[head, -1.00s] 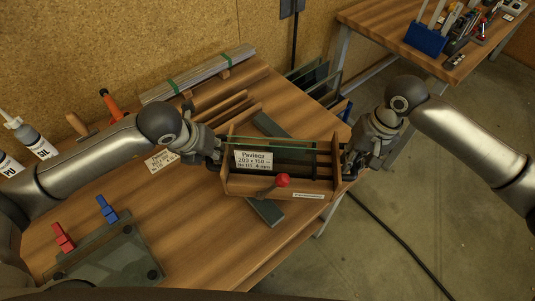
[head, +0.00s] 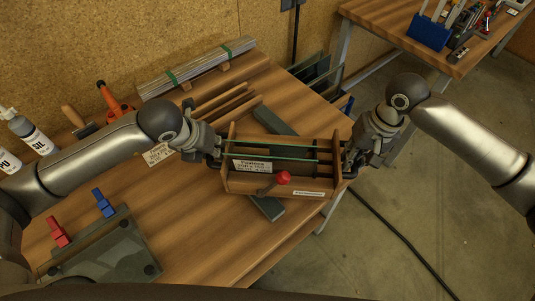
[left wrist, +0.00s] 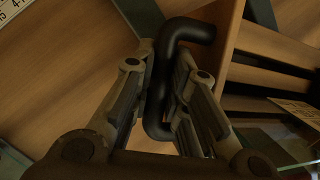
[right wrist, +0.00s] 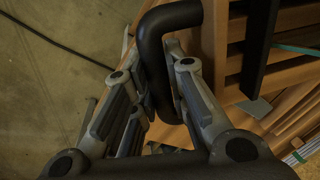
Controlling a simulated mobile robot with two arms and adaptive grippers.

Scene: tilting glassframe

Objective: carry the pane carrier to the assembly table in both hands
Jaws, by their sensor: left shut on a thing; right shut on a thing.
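The pane carrier (head: 275,186) is a wooden box with slotted end walls, a white label on its front and a red knob. It is in the middle of the head view, above the wooden bench, over a dark strip. My left gripper (head: 218,150) is shut on the black handle (left wrist: 160,85) at its left end. My right gripper (head: 350,160) is shut on the black handle (right wrist: 150,60) at its right end. Greenish pane edges (head: 285,146) show across the carrier. The carrier looks roughly level; whether its underside touches the bench I cannot tell.
A second wooden table (head: 380,14) with a blue rack (head: 430,33) stands at the upper right. Bare floor (head: 420,180) and a black cable lie between. On the bench are a dark plate with clamps (head: 105,250), bottles (head: 30,133) and bundled strips (head: 195,66).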

